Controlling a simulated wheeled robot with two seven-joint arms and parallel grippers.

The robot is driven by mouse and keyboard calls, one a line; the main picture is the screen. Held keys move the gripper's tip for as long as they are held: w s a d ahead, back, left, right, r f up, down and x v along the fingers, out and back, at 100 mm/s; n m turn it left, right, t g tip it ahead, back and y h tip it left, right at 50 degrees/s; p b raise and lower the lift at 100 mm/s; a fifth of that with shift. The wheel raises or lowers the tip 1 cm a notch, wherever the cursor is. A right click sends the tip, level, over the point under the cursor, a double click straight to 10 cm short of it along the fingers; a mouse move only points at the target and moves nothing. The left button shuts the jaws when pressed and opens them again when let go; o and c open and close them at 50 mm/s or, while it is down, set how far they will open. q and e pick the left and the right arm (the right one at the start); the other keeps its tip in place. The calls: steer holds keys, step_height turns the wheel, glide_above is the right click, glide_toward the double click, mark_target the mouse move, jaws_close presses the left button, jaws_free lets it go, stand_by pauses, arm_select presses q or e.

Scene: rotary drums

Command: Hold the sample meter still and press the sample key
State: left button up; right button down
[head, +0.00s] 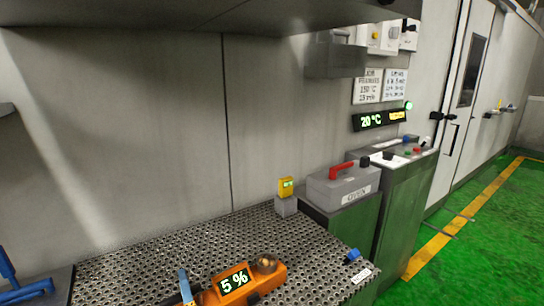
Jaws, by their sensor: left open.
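The orange sample meter (240,285) lies on the perforated bench top near the bottom edge. Its dark display reads "5 %" in green and faces me. A round brown knob-like part (265,264) sits at its right end; I cannot tell whether this is the sample key. My left gripper (186,287) shows only in part, as a narrow blue and tan finger with dark parts, just left of the meter. It is open, and I cannot tell whether it touches the meter. The meter's lower side is cut off by the picture edge. My right gripper is not in view.
A yellow device (286,187) stands on a grey block at the bench's back. A grey box with a red handle (343,185) and a control cabinet (405,195) stand right. A blue knob (353,255) is at the bench's right edge. A blue bracket (25,292) is at far left.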

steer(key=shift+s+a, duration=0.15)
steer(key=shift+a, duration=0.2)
